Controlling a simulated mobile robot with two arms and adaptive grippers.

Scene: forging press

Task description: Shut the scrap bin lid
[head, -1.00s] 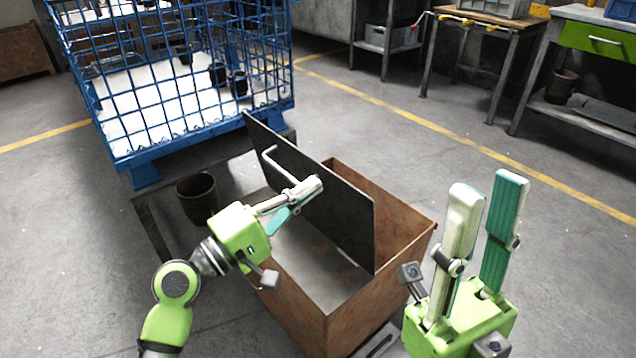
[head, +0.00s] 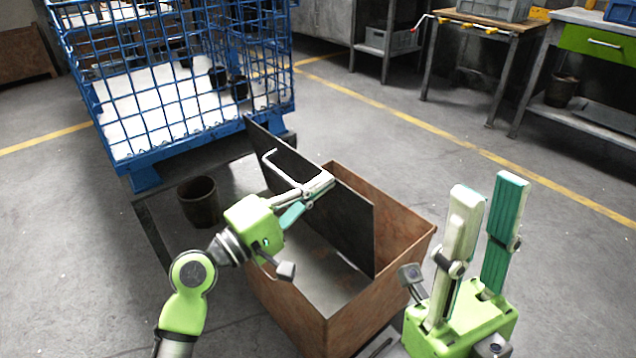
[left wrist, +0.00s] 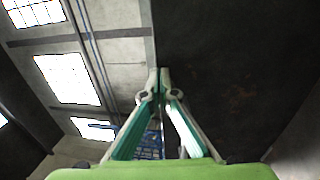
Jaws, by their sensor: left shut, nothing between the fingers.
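The scrap bin (head: 385,310) is an open rust-brown box in the middle of the head view. Its dark lid (head: 345,222) stands steeply up across the bin, with a pale bent handle (head: 268,160) at its upper left. My left gripper (head: 328,182) is shut and empty, its fingertips at the near face of the lid; I cannot tell if they touch. In the left wrist view, the dark lid (left wrist: 225,60) fills the right side, beyond the shut fingertips (left wrist: 158,75). My right gripper (head: 490,190) is open and empty, pointing up to the right of the bin.
A blue wire cage (head: 180,135) with white contents stands behind. A dark pot (head: 198,200) sits left of the bin, near my left arm. Workbenches (head: 500,22) stand at the back right.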

